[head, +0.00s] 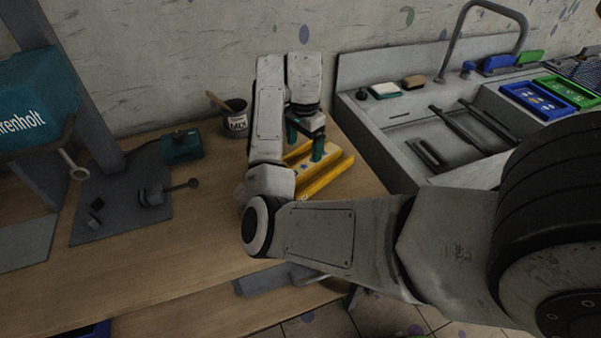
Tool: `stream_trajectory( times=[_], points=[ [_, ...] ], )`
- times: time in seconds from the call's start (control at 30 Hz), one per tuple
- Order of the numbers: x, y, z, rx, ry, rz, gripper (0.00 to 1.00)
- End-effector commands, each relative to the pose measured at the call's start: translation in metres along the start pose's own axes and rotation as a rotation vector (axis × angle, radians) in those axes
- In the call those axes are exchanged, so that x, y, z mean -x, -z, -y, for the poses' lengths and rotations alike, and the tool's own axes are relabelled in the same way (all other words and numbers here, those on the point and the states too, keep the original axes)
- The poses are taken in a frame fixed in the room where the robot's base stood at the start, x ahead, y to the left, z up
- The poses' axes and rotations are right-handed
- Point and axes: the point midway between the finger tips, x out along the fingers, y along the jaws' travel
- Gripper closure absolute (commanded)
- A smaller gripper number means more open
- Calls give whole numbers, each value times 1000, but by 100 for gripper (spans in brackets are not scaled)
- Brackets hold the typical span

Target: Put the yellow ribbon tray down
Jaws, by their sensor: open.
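The yellow ribbon tray (330,176) rests on the wooden worktop near its right end, beside the sink unit. My arm comes in from the right and partly hides the tray's left side. My gripper (304,149) points down over the tray's far part, with its teal fingers apart. One finger is at the tray's left side and the other is over its middle. I cannot tell whether the fingers touch the tray.
A pot marked MIX (236,122) with a stick stands left of my gripper. A teal box (182,147) and a dark mat (120,205) with small tools lie further left. The sink (440,135) is on the right, with blue (535,100) and green (568,90) trays.

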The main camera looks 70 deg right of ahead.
Motion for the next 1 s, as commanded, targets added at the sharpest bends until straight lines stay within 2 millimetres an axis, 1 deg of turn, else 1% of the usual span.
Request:
stream_trajectory(
  times=[0.03, 0.27, 0.5, 0.6, 0.7, 0.9, 1.0],
  points=[
    [-10, 0, -1, 2, -3, -2, 11],
    [-24, 0, -1, 3, -1, 0, 11],
    [-55, -2, -2, 3, -3, 1, 11],
    [-65, -2, -2, 2, -2, 1, 11],
    [-69, -2, -2, 2, 1, 1, 11],
    [-70, -2, -2, 2, 1, 1, 11],
    [-70, -2, -2, 2, 1, 1, 20]
  ],
)
